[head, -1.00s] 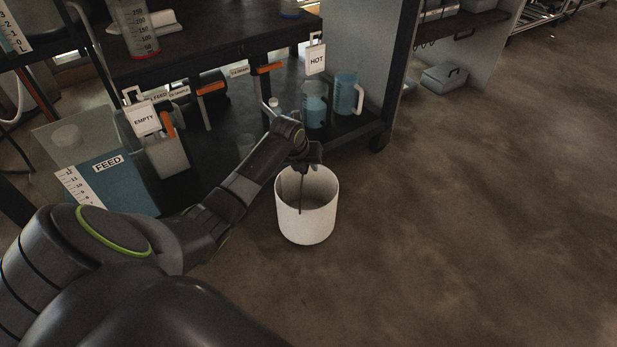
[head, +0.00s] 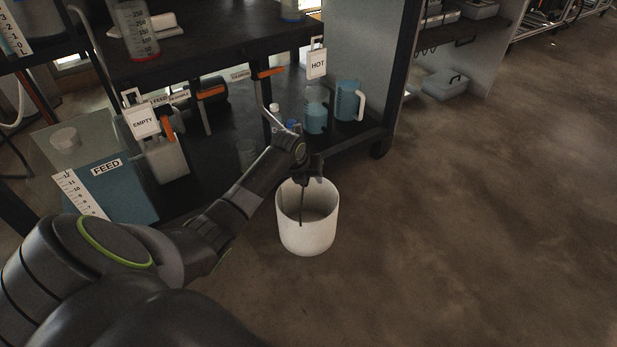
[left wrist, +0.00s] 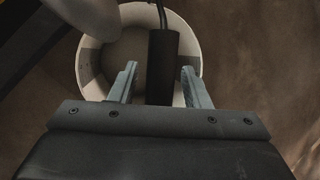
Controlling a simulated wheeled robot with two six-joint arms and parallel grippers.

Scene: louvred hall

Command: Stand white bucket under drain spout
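The white bucket (head: 306,237) stands upright at the middle of the head view, in front of the shelf unit, with its open top facing up. My left gripper (head: 310,178) is at its far rim. In the left wrist view, the bucket's rim (left wrist: 193,30) curves around a dark upright grip (left wrist: 163,65), and my left gripper (left wrist: 159,68) has its fingers apart on either side of that grip, with a gap visible on the left. Thin pipes hang below orange handles (head: 270,72) (head: 211,91) under the shelf; I cannot tell which is the drain spout. My right gripper is out of view.
A blue FEED tank (head: 115,188) and an EMPTY tag (head: 143,123) are at the left. A HOT tag (head: 317,64) hangs above blue jugs (head: 347,100) on the lower shelf (head: 352,134). The floor (head: 480,220) to the right is clear.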

